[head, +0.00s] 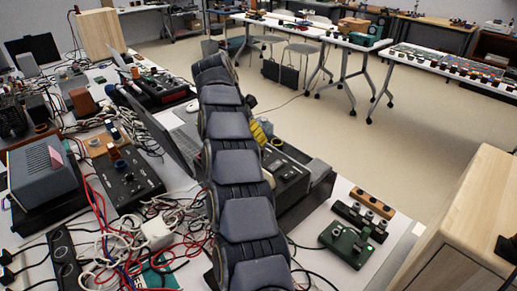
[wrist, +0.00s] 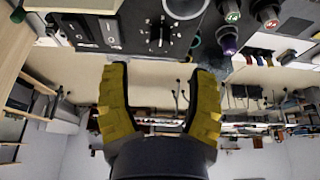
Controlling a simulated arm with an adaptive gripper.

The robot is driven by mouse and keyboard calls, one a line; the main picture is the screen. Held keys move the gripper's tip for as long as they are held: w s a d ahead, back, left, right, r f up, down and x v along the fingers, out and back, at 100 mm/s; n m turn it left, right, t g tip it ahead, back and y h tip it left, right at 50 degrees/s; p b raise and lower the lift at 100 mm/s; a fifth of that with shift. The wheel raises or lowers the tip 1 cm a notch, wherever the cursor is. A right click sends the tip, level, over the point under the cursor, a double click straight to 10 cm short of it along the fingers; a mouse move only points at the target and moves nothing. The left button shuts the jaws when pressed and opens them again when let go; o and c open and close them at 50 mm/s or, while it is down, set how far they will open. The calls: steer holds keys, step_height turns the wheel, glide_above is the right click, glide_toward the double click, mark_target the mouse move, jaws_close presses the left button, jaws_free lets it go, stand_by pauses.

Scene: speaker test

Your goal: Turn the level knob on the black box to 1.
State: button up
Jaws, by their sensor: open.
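In the wrist view, which looks upside down, a black box (wrist: 128,45) fills the top middle. On its panel is a dark round knob (wrist: 158,33) ringed by white scale marks; the setting is too small to read. My gripper (wrist: 160,70) has yellow fingers spread wide apart with nothing between them. Its fingertips are at the box's edge in the picture, and the knob shows beyond the gap, apart from both fingers. In the head view, my gripper's yellow finger (head: 261,133) shows beside a dark box (head: 292,172), partly hidden behind my arm.
A laptop (head: 180,140) stands left of my arm. A black box with knobs (head: 128,180), a grey unit (head: 43,172) and tangled cables crowd the left bench. A green box (head: 346,243) sits at the front right, near a wooden cabinet (head: 470,215).

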steer(key=x, duration=0.6)
steer(key=shift+w+d+f, duration=0.1)
steer(key=shift+f, duration=0.25)
jaws_close()
